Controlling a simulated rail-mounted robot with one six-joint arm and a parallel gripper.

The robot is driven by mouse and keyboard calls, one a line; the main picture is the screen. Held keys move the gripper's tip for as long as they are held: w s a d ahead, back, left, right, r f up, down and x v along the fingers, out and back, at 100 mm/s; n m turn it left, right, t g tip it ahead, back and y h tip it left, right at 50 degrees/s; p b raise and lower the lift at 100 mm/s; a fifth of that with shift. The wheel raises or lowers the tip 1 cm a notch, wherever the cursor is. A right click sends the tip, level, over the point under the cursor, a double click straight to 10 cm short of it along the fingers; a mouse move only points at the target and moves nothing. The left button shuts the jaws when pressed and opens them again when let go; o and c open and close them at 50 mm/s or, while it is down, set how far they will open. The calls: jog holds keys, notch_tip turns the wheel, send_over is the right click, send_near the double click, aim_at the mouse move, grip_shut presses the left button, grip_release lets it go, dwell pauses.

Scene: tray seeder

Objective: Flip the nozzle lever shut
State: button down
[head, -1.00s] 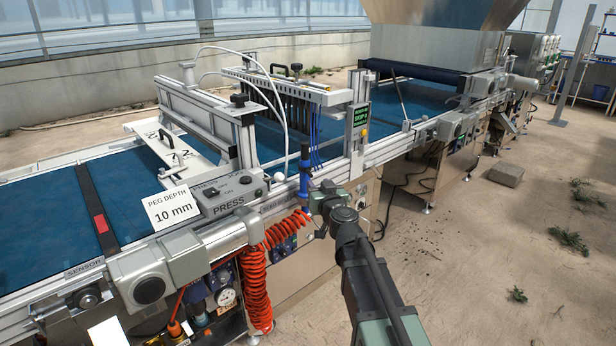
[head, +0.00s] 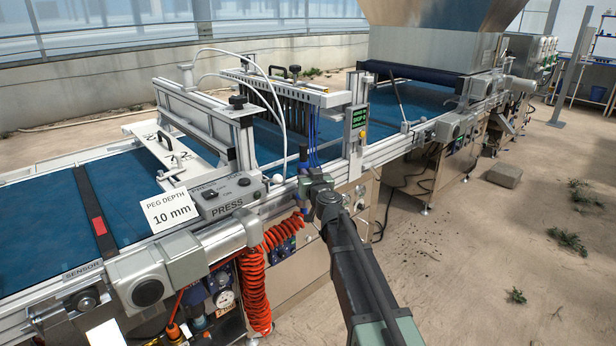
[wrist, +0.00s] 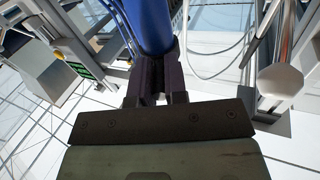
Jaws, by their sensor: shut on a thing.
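My gripper (head: 308,182) is at the machine's front rail, below the nozzle bar (head: 275,84). In the wrist view its dark jaws (wrist: 156,82) meet the end of a thick blue cylinder (wrist: 150,25) and are shut on it. In the head view my gripper hides most of this blue part; a dark tip stands up just above. The nozzle bar carries a row of dark nozzles, with thin blue tubes at its right end. I cannot tell for certain which part is the nozzle lever.
Left of my gripper are the grey press box (head: 228,194), the "PEG DEPTH 10 mm" card (head: 168,210) and a coiled orange hose (head: 255,285). A post with a green display (head: 358,117) stands close on the right. The floor at the front right is mostly clear.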

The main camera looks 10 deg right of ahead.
jog(key=m+h, duration=0.1)
jog(key=h, duration=0.1)
jog(key=a+m+h, duration=0.1)
jog(key=h, duration=0.1)
jog(key=shift+m, duration=0.3)
jog(key=c, duration=1.1)
grip_release()
jog(key=shift+c, duration=0.2)
jog(key=s+a, duration=0.1)
jog(key=s, duration=0.9)
jog(key=shift+s+a, duration=0.15)
jog(key=shift+s, duration=0.25)
jog(key=shift+a, duration=0.1)
